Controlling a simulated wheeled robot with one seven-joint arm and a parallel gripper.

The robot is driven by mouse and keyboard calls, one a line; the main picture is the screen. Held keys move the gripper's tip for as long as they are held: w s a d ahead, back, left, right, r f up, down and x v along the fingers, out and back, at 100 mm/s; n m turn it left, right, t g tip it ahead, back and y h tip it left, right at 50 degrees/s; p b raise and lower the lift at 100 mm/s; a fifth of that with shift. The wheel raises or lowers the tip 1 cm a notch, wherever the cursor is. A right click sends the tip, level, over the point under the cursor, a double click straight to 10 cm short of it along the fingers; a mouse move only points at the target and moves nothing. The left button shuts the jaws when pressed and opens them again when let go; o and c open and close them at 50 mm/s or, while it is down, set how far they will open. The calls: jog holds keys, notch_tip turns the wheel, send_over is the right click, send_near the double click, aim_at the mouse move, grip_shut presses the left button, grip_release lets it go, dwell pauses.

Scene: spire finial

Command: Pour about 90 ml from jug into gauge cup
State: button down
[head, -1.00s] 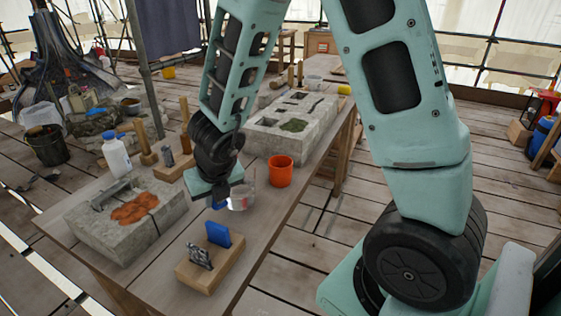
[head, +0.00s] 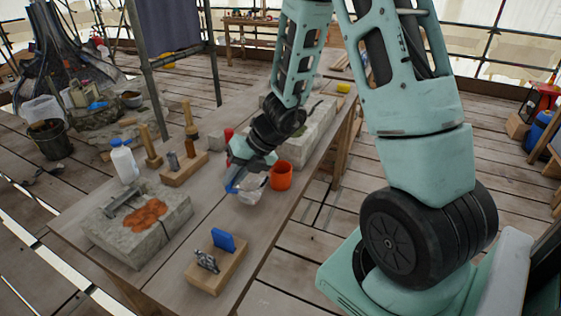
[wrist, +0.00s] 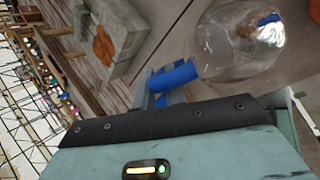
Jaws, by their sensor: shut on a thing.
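My gripper (head: 240,184) is shut on the blue handle (wrist: 172,77) of a clear jug (wrist: 225,45). In the head view the clear jug (head: 252,189) shows small and pale below my wrist, low over the table, and looks tilted. I cannot tell its liquid level. In the wrist view its round clear body fills the upper right, with a pale swirl and a small blue patch inside. An orange cup (head: 281,176) stands upright on the table just right of the jug. I cannot make out a separate gauge cup; it may be hidden by or seen through the jug.
A stone block (head: 165,232) with an orange patch lies at the left. A wooden holder (head: 215,272) with a blue piece stands at the front. A white bottle (head: 123,161) and mallets stand behind. A longer stone block (head: 318,128) is beyond my arm. Bare table lies between.

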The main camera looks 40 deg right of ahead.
jog(key=shift+d+r+y+p, duration=0.8)
jog(key=shift+r+y, duration=0.2)
jog(key=shift+r, duration=0.05)
jog(key=shift+d+r+m+y+p, duration=0.3)
jog(key=shift+r+m+y, duration=0.1)
jog(key=shift+r, duration=0.15)
jog(key=shift+d+r+y, duration=0.2)
jog(key=shift+r+y, duration=0.1)
jog(key=shift+r, duration=0.05)
jog(key=shift+d+r+m+y+p, duration=0.3)
jog(key=shift+d+r+y+p, duration=0.55)
jog(key=shift+p, duration=0.8)
dwell(0.7)
